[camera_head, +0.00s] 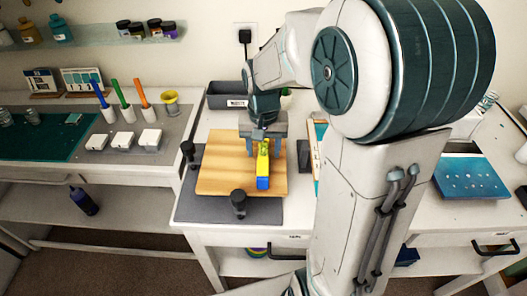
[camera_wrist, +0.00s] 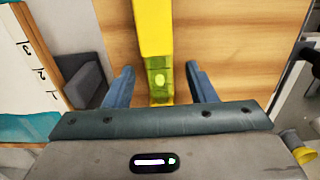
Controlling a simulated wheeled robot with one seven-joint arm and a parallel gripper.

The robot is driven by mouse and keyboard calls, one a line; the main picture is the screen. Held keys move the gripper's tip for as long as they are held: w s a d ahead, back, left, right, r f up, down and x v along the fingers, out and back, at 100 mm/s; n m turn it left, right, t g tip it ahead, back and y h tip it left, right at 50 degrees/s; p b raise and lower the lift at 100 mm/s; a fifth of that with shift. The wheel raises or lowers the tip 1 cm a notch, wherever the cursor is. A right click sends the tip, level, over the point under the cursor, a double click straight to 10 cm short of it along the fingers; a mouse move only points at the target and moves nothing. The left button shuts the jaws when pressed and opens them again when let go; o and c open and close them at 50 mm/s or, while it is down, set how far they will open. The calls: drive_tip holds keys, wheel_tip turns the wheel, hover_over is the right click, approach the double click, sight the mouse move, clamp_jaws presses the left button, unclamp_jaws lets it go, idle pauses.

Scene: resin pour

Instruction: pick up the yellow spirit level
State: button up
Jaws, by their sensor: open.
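The yellow spirit level (camera_head: 263,165) lies on a wooden board, with a blue end toward the front of the table. In the wrist view the spirit level (camera_wrist: 156,40) runs down between my fingers, and its greenish vial shows near its lower end. My gripper (camera_head: 262,139) is over the rear part of the level. In the wrist view my gripper (camera_wrist: 161,80) is open, with one finger on each side of the level and a gap on both sides. The level's rear end is partly hidden by my gripper.
The wooden board (camera_head: 220,172) rests on a dark grey mat (camera_head: 208,210) with black knobbed clamps (camera_head: 238,203) at its edge. A dark block (camera_head: 304,155) stands right of the board. A grey bin (camera_head: 226,95) is behind. Colored tools (camera_head: 122,95) stand on the left table.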

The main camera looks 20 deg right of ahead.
clamp_jaws()
